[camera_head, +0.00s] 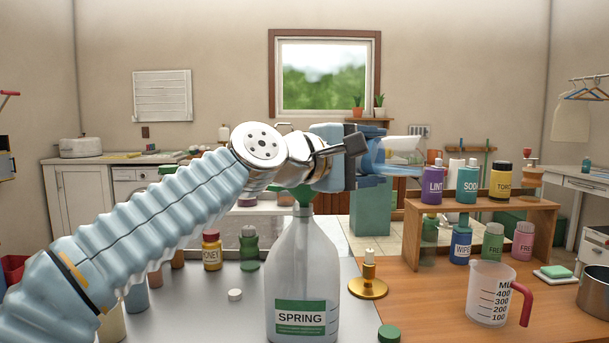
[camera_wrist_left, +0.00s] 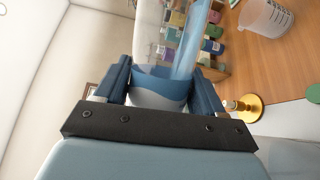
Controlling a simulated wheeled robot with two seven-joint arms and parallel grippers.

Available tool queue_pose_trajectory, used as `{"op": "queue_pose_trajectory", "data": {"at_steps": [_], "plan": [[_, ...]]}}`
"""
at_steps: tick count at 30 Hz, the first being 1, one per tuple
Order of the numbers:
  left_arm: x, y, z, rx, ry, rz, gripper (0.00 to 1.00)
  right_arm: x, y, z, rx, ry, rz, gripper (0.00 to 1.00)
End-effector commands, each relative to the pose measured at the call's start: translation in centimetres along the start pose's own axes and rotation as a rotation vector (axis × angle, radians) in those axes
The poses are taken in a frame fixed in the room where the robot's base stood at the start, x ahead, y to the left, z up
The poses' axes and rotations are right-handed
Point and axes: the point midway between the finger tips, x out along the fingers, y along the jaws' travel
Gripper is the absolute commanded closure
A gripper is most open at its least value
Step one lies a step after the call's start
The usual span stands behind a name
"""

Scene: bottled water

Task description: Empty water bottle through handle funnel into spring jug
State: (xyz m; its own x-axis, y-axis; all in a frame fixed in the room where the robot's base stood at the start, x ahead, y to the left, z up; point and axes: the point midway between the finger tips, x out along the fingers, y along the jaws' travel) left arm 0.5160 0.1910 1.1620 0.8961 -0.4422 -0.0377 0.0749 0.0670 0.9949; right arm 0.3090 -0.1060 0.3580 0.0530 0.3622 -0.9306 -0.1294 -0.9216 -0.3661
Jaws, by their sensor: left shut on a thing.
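The clear SPRING jug (camera_head: 303,255), with its green and white label, stands upright at the front of the counter. A green funnel (camera_head: 303,193) sits at its mouth, partly hidden by my left arm. The left wrist view shows the bottle (camera_wrist_left: 160,90) between both fingers (camera_wrist_left: 163,82). My right gripper is not in view.
A clear measuring jug (camera_head: 490,292) with a red handle stands on the right, near a wooden shelf (camera_head: 480,225) with several labelled bottles. A brass stand (camera_head: 368,284) is close to the jug's right. A white cap (camera_head: 235,295) and a green cap (camera_head: 389,334) lie nearby.

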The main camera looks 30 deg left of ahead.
Motion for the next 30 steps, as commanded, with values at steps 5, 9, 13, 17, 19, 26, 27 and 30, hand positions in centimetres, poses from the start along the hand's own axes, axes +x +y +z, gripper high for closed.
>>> {"op": "queue_pose_trajectory", "data": {"at_steps": [5,9,13,17,19,26,27,30], "plan": [[-0.02,0.16,-0.01,-0.009,-0.001,0.004,0.88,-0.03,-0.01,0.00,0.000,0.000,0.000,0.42],[-0.03,0.25,-0.02,-0.017,-0.001,0.007,0.88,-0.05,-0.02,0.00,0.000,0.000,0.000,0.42],[-0.03,0.33,-0.03,-0.023,-0.002,0.009,0.88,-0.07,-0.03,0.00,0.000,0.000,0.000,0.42],[-0.04,0.42,-0.04,-0.030,-0.002,0.012,0.88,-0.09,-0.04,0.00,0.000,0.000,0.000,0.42],[-0.04,0.46,-0.04,-0.034,-0.002,0.013,0.88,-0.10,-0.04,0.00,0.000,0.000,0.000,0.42],[-0.06,0.63,-0.05,-0.047,-0.004,0.017,0.88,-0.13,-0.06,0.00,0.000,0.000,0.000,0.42],[-0.06,0.66,-0.06,-0.049,-0.004,0.018,0.88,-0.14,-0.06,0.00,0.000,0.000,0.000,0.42],[-0.07,0.73,-0.07,-0.055,-0.004,0.021,0.88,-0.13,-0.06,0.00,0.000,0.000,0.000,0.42]]}}
